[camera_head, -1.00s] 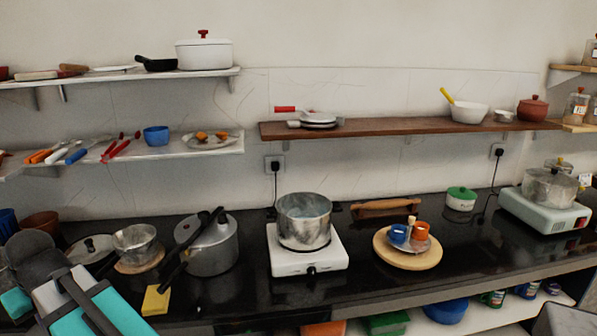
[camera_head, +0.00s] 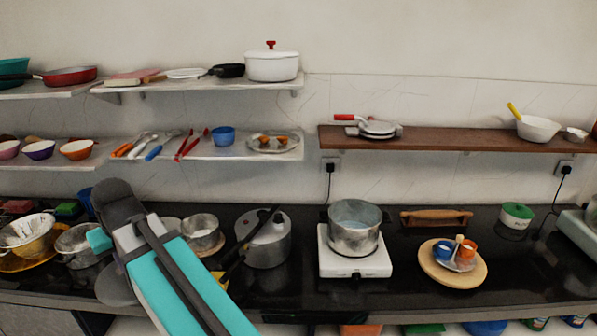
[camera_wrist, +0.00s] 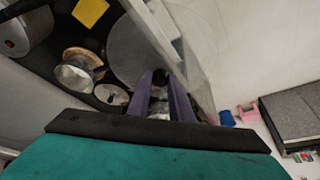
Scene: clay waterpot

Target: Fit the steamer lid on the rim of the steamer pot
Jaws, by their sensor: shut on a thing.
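My gripper (camera_wrist: 161,82) is shut on the dark knob of a large round grey lid (camera_wrist: 132,50), which I take for the steamer lid. The lid is held up above the counter. In the head view its grey edge (camera_head: 113,290) shows under my arm, which hides the fingertips and most of the lid. A metal pot (camera_head: 355,238), which I take for the steamer pot, stands open on a white hot plate at the middle right, well to the right of the lid. Pale blue-grey shows inside it.
A pressure cooker (camera_head: 264,240) with a black handle stands between my arm and the hot plate (camera_head: 354,264). Metal bowls (camera_head: 201,232) and a colander (camera_head: 28,234) crowd the left counter. A wooden board (camera_head: 440,266) with cups lies at the right. Shelves (camera_head: 460,142) run above.

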